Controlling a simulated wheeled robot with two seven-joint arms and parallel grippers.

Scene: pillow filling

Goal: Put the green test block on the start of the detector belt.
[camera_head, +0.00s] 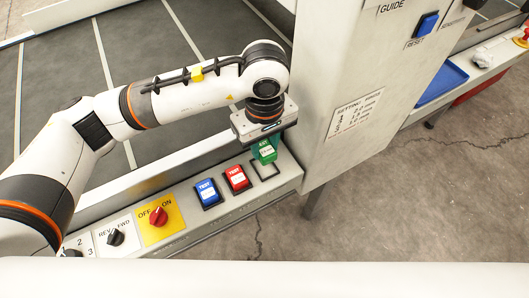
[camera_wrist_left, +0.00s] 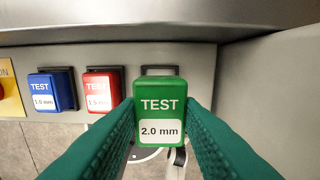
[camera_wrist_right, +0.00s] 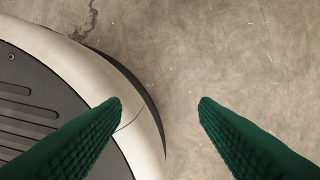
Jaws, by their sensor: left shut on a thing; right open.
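The green test block (camera_head: 264,152), marked TEST 2.0 mm, is between the fingers of my left gripper (camera_head: 262,146). In the left wrist view the green block (camera_wrist_left: 160,112) is upright to the camera, with a green finger pressed on each side. It is held in front of an empty square outline (camera_head: 264,170) on the panel. The grey detector belt (camera_head: 60,90) with pale cross lines lies behind the panel, partly hidden by my left arm. My right gripper (camera_wrist_right: 161,103) is open and empty over the floor, seen only in the right wrist view.
A blue test block (camera_head: 208,192) and a red test block (camera_head: 237,178) sit left of the empty outline. Red OFF/ON (camera_head: 158,216) and black REV/FWD (camera_head: 115,237) knobs are further left. A tall grey housing (camera_head: 340,80) stands right of my left gripper. A blue tray (camera_head: 442,82) lies beyond it.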

